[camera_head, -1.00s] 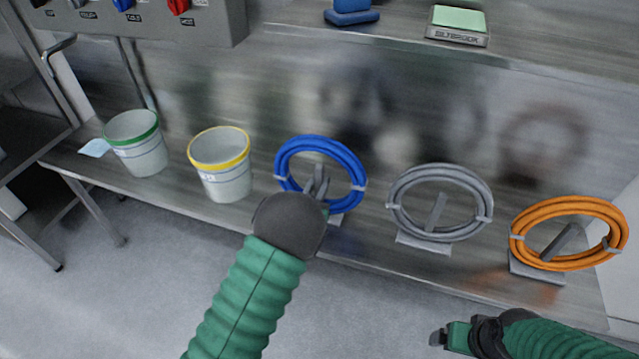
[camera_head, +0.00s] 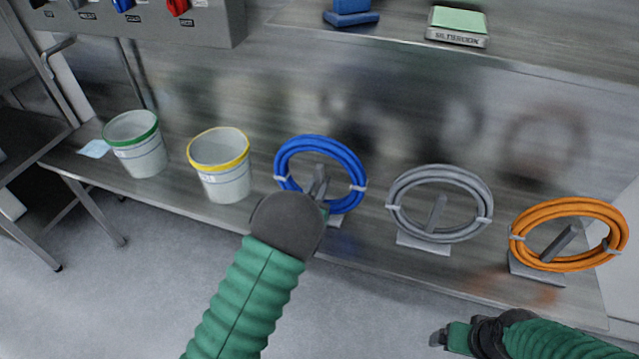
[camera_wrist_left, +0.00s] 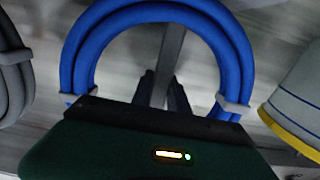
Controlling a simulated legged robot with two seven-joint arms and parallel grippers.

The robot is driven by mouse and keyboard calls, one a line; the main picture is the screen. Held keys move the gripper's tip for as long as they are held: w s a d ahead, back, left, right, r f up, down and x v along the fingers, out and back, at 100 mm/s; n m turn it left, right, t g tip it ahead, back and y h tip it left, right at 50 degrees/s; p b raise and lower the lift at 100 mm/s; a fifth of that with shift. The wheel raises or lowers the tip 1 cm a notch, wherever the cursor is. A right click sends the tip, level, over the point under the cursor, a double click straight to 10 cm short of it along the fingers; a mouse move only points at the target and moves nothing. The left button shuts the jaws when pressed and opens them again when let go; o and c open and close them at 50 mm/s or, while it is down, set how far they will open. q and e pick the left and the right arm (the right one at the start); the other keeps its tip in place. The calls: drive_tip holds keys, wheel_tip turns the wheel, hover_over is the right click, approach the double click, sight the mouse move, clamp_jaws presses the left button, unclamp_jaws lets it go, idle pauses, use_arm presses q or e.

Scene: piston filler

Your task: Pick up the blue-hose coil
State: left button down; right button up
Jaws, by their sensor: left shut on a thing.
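The blue-hose coil (camera_head: 345,165) is a ring tied with pale bands. It stands upright on a small grey stand on the steel shelf, and its upper arc fills the top of the left wrist view (camera_wrist_left: 150,14). My left gripper (camera_head: 319,186) is at the coil's lower front, with its fingertips poking up inside the ring.
A grey coil (camera_head: 400,190) and an orange coil (camera_head: 518,245) stand to the right on their own stands. A yellow-rimmed bucket (camera_head: 222,178) and a green-rimmed bucket (camera_head: 140,155) are to the left. An upper shelf (camera_head: 400,45) overhangs behind.

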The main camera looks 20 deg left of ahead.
use_arm(q)
drive_tip(key=shift+r, duration=0.75)
wheel_tip(320, 180, up, 2)
drive_tip(key=shift+r+p, duration=0.2)
drive_tip(key=shift+p, duration=0.4)
drive_tip(key=p, duration=0.3)
approach(318, 176)
drive_tip(key=s+a, duration=0.4)
drive_tip(key=shift+s+a+r, duration=0.1)
drive_tip(key=shift+a+r, duration=0.05)
drive_tip(key=shift+r, duration=0.2)
